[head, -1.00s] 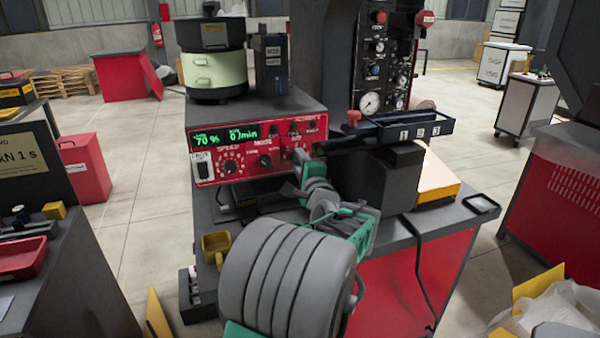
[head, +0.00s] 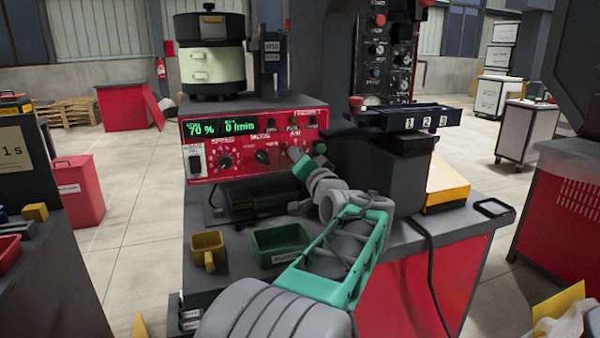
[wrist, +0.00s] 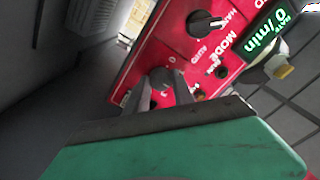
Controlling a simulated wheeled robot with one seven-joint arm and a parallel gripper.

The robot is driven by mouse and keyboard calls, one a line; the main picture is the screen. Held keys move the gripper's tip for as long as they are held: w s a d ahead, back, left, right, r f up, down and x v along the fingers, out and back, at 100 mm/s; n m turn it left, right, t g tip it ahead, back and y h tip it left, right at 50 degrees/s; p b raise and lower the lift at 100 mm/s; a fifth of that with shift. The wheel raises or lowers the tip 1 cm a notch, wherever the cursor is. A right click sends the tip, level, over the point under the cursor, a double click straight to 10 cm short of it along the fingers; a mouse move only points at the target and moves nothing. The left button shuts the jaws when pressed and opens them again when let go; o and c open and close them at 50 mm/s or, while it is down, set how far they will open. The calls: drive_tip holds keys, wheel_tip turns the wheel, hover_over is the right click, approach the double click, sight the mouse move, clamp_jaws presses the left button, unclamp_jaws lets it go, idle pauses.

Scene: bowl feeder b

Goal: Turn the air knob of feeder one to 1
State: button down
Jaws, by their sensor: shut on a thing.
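The red feeder control panel (head: 230,160) faces me on the bench, with SPEED and MODE knobs and a green display reading 70 % and 0 /min. The MODE knob (wrist: 205,22) shows black with a white pointer in the wrist view. My gripper (head: 294,155) is at the panel's right part, just right of the MODE knob.
A green tray (head: 262,245) and a yellow cup (head: 207,248) stand on the bench below the panel. A dark rail marked 1 2 3 (head: 408,119) stands close right of my arm. The bowl feeder (head: 211,60) sits above the panel.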

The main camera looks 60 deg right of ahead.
drive_tip(key=shift+s+d+f+n+t+y+b, duration=0.1)
drive_tip(key=shift+n+t+y+b, duration=0.1)
drive_tip(key=shift+n+b, duration=1.8)
drive_tip(key=shift+n+t+y+b, duration=0.1)
drive_tip(key=shift+n+y+b, duration=0.1)
drive_tip(key=shift+n+b, duration=1.75)
drive_tip(key=shift+n+p, duration=0.4)
drive_tip(key=shift+n, duration=0.25)
drive_tip(key=c, duration=1.1)
unclamp_jaws()
drive_tip(key=p+v, duration=0.1)
drive_tip(key=v, duration=0.7)
